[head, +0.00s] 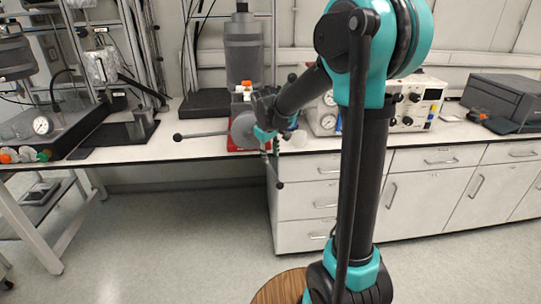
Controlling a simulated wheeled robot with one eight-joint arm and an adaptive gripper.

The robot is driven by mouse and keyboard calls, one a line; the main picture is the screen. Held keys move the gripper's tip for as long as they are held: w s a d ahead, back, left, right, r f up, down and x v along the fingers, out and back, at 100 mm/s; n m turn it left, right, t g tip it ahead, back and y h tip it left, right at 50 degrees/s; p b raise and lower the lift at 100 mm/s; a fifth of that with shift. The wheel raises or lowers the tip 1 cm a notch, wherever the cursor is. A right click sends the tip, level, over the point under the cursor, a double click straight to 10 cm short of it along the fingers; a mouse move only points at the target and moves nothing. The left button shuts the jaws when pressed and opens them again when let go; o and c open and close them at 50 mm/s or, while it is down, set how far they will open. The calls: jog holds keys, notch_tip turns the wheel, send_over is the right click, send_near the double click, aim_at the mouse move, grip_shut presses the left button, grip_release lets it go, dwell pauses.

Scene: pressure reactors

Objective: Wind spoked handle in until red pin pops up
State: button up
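The spoked handle (204,134) is at the front edge of the bench, left of my arm, in the head view. One dark spoke reaches left to a round knob, one points down in front of the cabinet, and one knob shows at the upper right. A grey round hub (240,130) sits behind my gripper. My gripper (265,132) is at the handle, close to the hub and overlapping it in the view. Its fingers are small and partly hidden, so I cannot tell whether they are open, shut or touching a spoke. I cannot make out the red pin.
A red base (234,146) shows below the hub. A grey cylindrical vessel (244,55) stands behind it. White instruments (418,103) and a dark grey box (502,97) stand to the right. White drawers (303,205) lie below the bench. The floor (150,250) at left front is clear.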

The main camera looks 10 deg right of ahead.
jog(key=t+y, duration=0.1)
jog(key=t, duration=0.1)
send_near(273, 171)
jog(key=x, duration=1.1)
dwell(0.9)
grip_shut()
jog(key=shift+a, duration=0.1)
dwell(0.3)
